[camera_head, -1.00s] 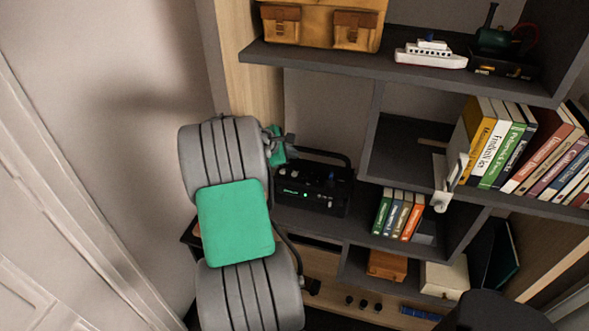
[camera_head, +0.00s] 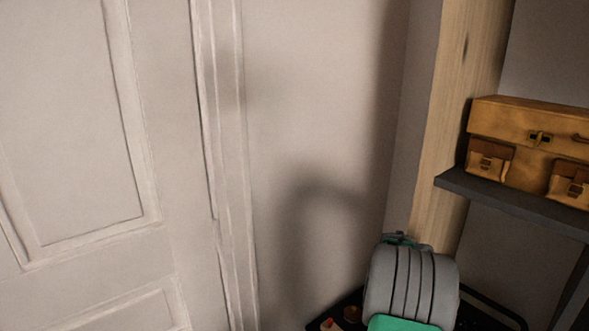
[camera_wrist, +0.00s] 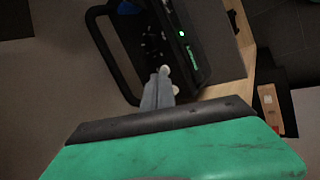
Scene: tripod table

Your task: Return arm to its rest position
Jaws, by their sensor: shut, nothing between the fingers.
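My arm's grey ribbed link (camera_head: 410,285) and part of a green section show at the lower right in the head view. My gripper is hidden behind the arm there. In the wrist view my gripper (camera_wrist: 163,76) is shut and empty, its grey fingers showing above my green wrist housing. Behind the fingers in that view is a black device (camera_wrist: 190,45) with a handle and a green light. Whether the fingertips touch it cannot be told.
A yellow-brown satchel (camera_head: 535,130) sits on a dark shelf (camera_head: 510,200) at the right. A wooden panel (camera_head: 468,90) stands beside the shelf. A white panelled door (camera_head: 75,130) fills the left. The wall (camera_head: 310,110) between them is bare.

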